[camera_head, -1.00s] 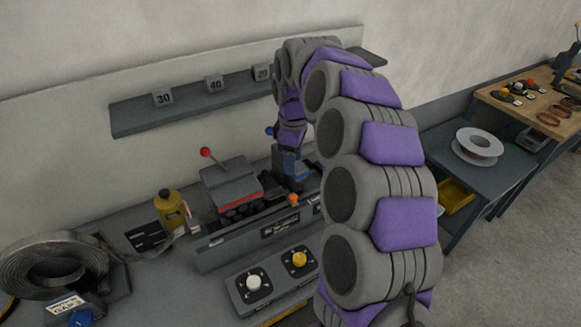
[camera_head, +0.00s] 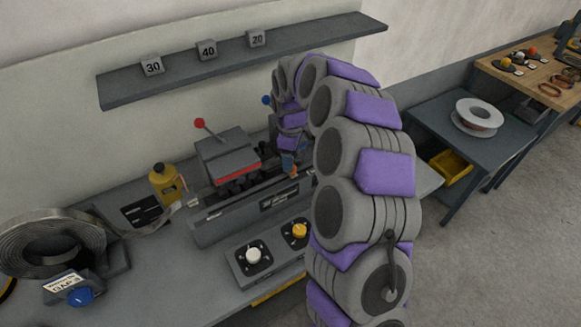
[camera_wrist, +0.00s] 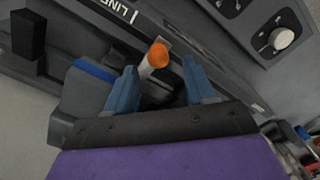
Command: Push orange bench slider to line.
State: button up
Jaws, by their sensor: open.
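The orange slider knob (camera_wrist: 158,56) shows in the wrist view on a pale stem, between the tips of my gripper (camera_wrist: 160,82). My two blue fingers are apart, one on each side of it; I cannot tell whether either touches it. In the head view the slider (camera_head: 294,171) is a small orange spot at the front of the bench machine (camera_head: 238,212), and my gripper (camera_head: 287,160) is right at it, mostly hidden by my arm. A white line mark with the letters "LINE" (camera_wrist: 118,10) is on the dark rail in the wrist view, partly cut off.
A control box with a white knob (camera_head: 253,255) and a yellow knob (camera_head: 299,231) stands in front of the machine. A red-tipped lever (camera_head: 199,123), a yellow bottle (camera_head: 165,182) and a metal strip coil (camera_head: 50,243) are nearby. A numbered-block shelf (camera_head: 240,57) is above.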

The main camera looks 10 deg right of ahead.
jog(key=shift+d+f, duration=0.15)
jog(key=shift+f, duration=0.75)
jog(key=shift+d+f, duration=0.15)
jog(key=shift+f, duration=0.75)
jog(key=shift+a, duration=0.1)
jog(key=shift+c, duration=0.3)
jog(key=shift+c, duration=0.9)
grip_shut()
